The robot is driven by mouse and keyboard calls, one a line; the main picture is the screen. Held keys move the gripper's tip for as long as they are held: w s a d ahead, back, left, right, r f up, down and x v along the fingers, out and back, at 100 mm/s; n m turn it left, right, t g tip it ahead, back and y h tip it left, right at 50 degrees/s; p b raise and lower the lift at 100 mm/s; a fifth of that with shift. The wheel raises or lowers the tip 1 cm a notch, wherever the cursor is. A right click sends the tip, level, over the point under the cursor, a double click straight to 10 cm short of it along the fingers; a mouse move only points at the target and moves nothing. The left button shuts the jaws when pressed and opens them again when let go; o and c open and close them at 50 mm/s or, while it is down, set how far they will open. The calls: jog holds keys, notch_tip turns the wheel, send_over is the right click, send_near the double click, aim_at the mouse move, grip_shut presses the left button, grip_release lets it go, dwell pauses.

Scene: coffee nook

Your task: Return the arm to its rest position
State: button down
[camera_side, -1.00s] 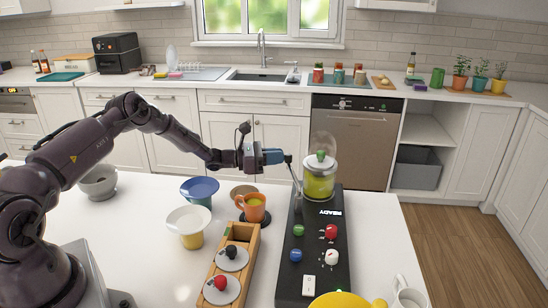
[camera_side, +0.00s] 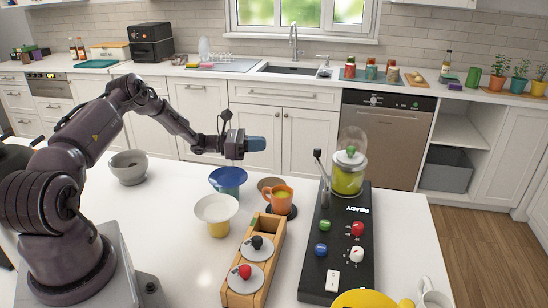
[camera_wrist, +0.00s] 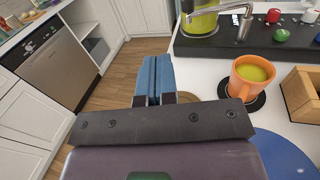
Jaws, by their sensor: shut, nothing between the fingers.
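My gripper (camera_side: 256,144) is shut and empty, held level above the far edge of the white table (camera_side: 185,235), behind the blue bowl-shaped filter holder (camera_side: 228,179). In the wrist view its blue fingers (camera_wrist: 153,80) are pressed together with nothing between them. The arm is bent, with its elbow raised. The black machine (camera_side: 340,235) marked READY stands to the right, apart from my gripper. Its lever (camera_side: 319,165) stands up, and its glass dome (camera_side: 350,165) holds green liquid. The machine shows partly in the wrist view.
An orange cup (camera_side: 279,197) of green drink sits on a dark coaster. A white cone (camera_side: 217,209) on a yellow cup, a wooden rack (camera_side: 250,265) with two lidded pieces and a grey bowl (camera_side: 128,168) stand on the table. A white mug (camera_side: 432,296) is at front right.

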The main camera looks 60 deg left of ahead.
jog(key=s+d+r+m+g, duration=0.2)
jog(key=d+r+m+g, duration=0.5)
jog(key=d, duration=0.3)
jog(key=s+d+r+m+g, duration=0.2)
jog(key=d+r+m+g, duration=0.2)
jog(key=d+r+m, duration=0.6)
jog(key=s+d+r+m+y, duration=0.2)
jog(key=s+m+y, duration=0.1)
jog(key=s, duration=0.5)
jog(key=s+d+r+m+y, duration=0.2)
jog(key=s+m, duration=0.3)
jog(key=s, duration=0.3)
jog(key=s+d+r+m+t+y, duration=0.1)
jog(key=s+d+m+y, duration=0.3)
jog(key=s, duration=0.4)
jog(key=shift+r+m, duration=0.4)
jog(key=shift+r, duration=0.3)
